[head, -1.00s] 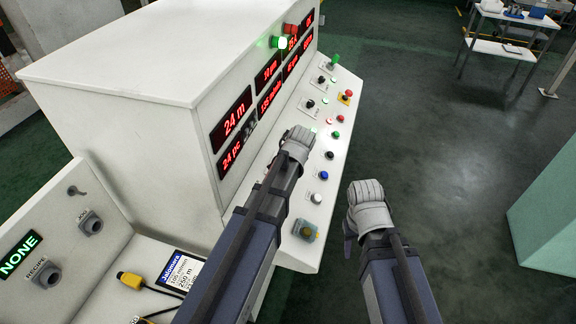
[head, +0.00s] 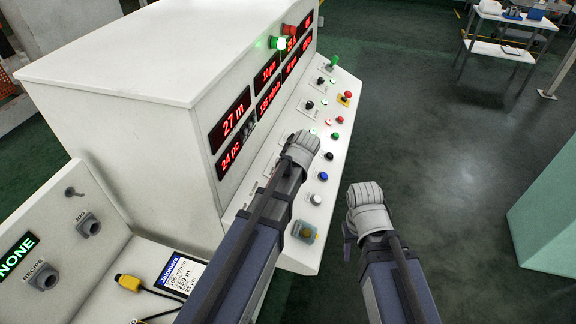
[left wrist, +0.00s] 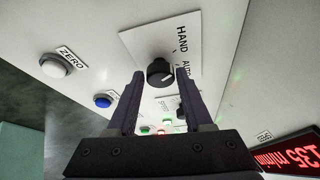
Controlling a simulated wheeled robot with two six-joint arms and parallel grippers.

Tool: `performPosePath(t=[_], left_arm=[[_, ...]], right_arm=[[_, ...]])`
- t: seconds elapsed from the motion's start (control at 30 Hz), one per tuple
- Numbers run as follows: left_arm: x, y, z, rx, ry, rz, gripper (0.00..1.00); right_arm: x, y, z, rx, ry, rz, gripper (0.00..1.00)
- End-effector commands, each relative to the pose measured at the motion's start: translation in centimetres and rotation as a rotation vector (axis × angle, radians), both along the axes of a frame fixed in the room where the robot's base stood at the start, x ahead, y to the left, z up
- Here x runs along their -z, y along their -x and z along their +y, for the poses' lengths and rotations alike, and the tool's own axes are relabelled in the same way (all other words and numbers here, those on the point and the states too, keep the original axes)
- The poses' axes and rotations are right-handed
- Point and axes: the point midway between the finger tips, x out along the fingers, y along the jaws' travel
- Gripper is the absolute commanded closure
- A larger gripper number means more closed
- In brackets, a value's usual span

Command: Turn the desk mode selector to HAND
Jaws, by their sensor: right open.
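The mode selector (left wrist: 160,72) is a round black knob on a white plate (left wrist: 140,42) lettered HAND and AUTO in the left wrist view. A small pale mark on the knob points to the AUTO side. My left gripper (left wrist: 160,88) is open, one finger on each side of the knob in the picture; contact cannot be told. In the head view my left gripper (head: 300,150) is over the sloping desk panel and seems to hide the selector. My right gripper (head: 366,194) is open and empty, off the right edge of the desk.
The white desk (head: 268,262) carries several buttons and knobs, including a blue button (head: 323,177) and a white ZERO button (left wrist: 55,66). A cabinet (head: 160,60) with red displays rises to the left. Open floor (head: 440,160) lies to the right.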

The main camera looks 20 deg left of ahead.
Motion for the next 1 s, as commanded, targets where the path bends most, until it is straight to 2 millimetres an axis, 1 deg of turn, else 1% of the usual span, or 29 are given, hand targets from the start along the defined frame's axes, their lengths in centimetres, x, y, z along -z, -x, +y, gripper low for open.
performPosePath(t=[0.03,0.17,0.2,0.43,0.57,0.77,1.0], left_arm=[[0.0,0.0,0.0,0.0,0.0,0.0,0.42],[0.0,0.0,0.0,0.001,-0.001,-0.001,0.28],[0.0,0.0,0.0,0.001,-0.001,-0.001,0.26],[-0.1,-0.1,0.0,0.002,-0.001,-0.001,0.26],[-0.4,0.1,-0.1,0.002,-0.001,-0.001,0.26],[-2.1,0.9,-0.6,0.003,-0.002,-0.001,0.26],[-5.2,2.4,-1.7,0.004,-0.001,-0.002,0.26]], right_arm=[[0.0,0.0,0.0,0.0,0.0,0.0,0.5],[0.0,0.0,0.0,0.0,0.0,0.0,0.5],[0.0,0.0,0.0,0.0,0.0,0.0,0.5],[0.0,0.0,0.0,0.0,0.0,0.0,0.5],[-0.4,0.0,0.0,0.001,0.0,0.0,0.5],[-2.1,0.0,0.0,0.003,-0.001,0.0,0.5],[-5.1,0.0,0.0,0.008,-0.002,0.0,0.5]])
